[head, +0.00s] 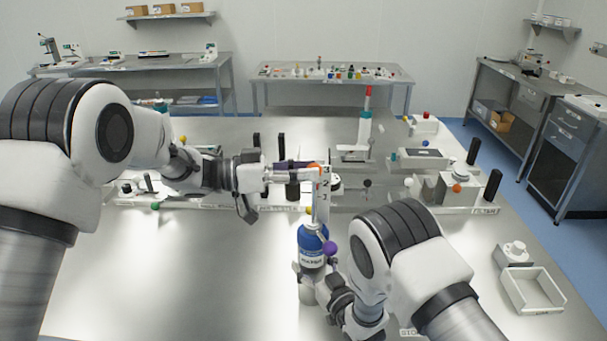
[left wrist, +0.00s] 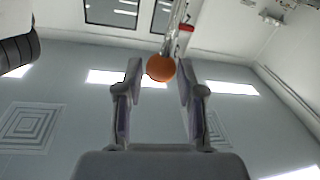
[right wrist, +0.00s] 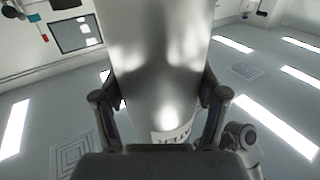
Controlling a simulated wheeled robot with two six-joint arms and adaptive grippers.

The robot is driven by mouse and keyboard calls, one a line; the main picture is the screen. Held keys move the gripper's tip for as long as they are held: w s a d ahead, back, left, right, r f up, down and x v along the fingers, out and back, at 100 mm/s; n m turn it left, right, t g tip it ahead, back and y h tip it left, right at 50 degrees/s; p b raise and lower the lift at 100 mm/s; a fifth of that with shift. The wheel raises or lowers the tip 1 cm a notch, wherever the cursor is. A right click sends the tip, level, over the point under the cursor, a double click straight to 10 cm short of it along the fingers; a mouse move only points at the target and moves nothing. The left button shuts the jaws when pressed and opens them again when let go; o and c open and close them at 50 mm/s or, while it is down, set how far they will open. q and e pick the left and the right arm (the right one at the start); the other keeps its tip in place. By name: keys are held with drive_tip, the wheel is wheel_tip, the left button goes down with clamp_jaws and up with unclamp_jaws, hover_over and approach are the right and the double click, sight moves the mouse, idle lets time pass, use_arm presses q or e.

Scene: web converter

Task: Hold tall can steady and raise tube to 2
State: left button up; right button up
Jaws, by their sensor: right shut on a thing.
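A tall can (head: 312,257) with a blue upper part stands upright near the front middle. A pale upright scale strip (head: 321,206) with numerals rises above it; a 2 is readable. An orange ball (head: 317,169) sits near the strip's top; it also shows in the left wrist view (left wrist: 160,68). My left gripper (head: 308,173) is open, with its fingers on either side of the ball. My right gripper (right wrist: 160,100) is shut on the can's pale body (right wrist: 160,60). The tube itself is hard to make out behind the gripper.
A white tray (head: 533,291) lies at the right. Several fixtures with coloured balls stand along the table's back. The table's left front (head: 180,270) is clear.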

use_arm(q)
drive_tip(key=shift+o, duration=0.4)
use_arm(e)
drive_tip(key=shift+f, duration=0.15)
use_arm(q)
drive_tip(key=s+a, duration=0.1)
drive_tip(key=a, duration=1.1)
drive_tip(key=shift+s, duration=0.4)
drive_tip(key=shift+w+r+p, duration=0.15)
drive_tip(key=shift+r+p, duration=0.1)
drive_tip(key=shift+p, duration=0.1)
use_arm(e)
drive_tip(key=shift+w+r, duration=0.15)
drive_tip(key=shift+r, duration=0.2)
drive_tip(key=o, duration=1.7)
drive_tip(key=shift+r, duration=0.1)
